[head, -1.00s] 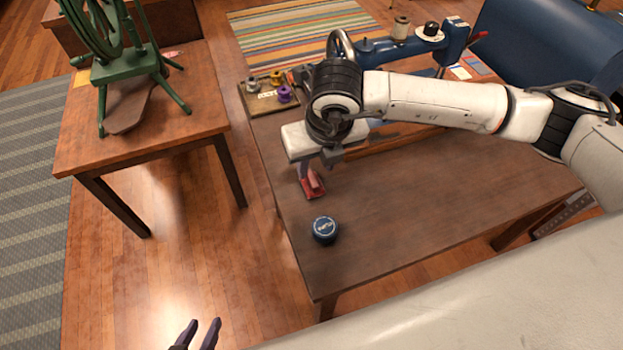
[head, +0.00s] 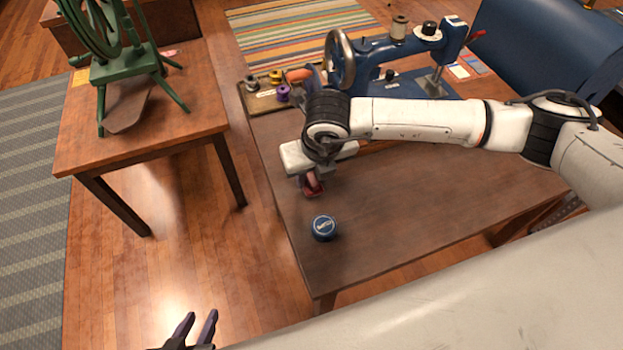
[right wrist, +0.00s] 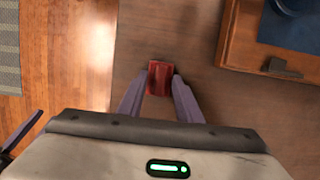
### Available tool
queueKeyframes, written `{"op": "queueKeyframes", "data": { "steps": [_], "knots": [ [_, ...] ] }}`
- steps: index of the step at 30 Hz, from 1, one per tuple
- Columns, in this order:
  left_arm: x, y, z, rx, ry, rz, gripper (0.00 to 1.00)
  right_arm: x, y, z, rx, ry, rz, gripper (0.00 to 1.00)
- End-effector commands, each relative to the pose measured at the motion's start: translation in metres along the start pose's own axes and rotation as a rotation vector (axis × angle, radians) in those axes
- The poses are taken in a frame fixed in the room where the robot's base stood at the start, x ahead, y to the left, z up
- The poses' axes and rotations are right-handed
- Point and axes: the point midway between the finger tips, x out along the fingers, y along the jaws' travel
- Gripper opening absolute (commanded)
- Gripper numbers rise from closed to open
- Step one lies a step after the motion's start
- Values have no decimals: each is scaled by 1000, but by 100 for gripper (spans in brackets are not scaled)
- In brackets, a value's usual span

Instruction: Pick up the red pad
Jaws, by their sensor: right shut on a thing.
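The red pad (head: 313,190) is a small red block near the left edge of the brown table (head: 400,215). In the right wrist view the red pad (right wrist: 160,78) sits between the tips of my right gripper (right wrist: 160,88), whose purple fingers touch its two sides. My right gripper (head: 311,183) is shut on the pad in the head view, pointing down, partly hidden by its own wrist. I cannot tell whether the pad is clear of the tabletop. My left gripper (head: 195,330) shows two purple fingers, apart and empty, over the floor at the bottom.
A round dark blue tin (head: 325,228) stands close in front of the pad. A blue sewing machine (head: 385,65) and a tray of spools (head: 262,98) are further back. A side table (head: 160,130) with a green spinning wheel (head: 122,60) stands left. The table's front right is clear.

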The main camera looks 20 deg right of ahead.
Motion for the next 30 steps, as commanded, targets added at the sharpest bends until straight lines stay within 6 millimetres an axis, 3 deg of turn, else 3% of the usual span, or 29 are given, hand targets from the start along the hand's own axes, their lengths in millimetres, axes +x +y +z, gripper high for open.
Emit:
{"op": "queueKeyframes", "data": {
  "steps": [5,19,30],
  "knots": [
    [-1,0,3,0,-5,0,31,-7,0,3,1,-2,1,7],
    [3,2,6,3,-6,4,31,-86,0,25,0,-2,0,7],
    [2,3,4,4,-2,6,31,-97,0,27,0,0,0,7]
  ]
}}
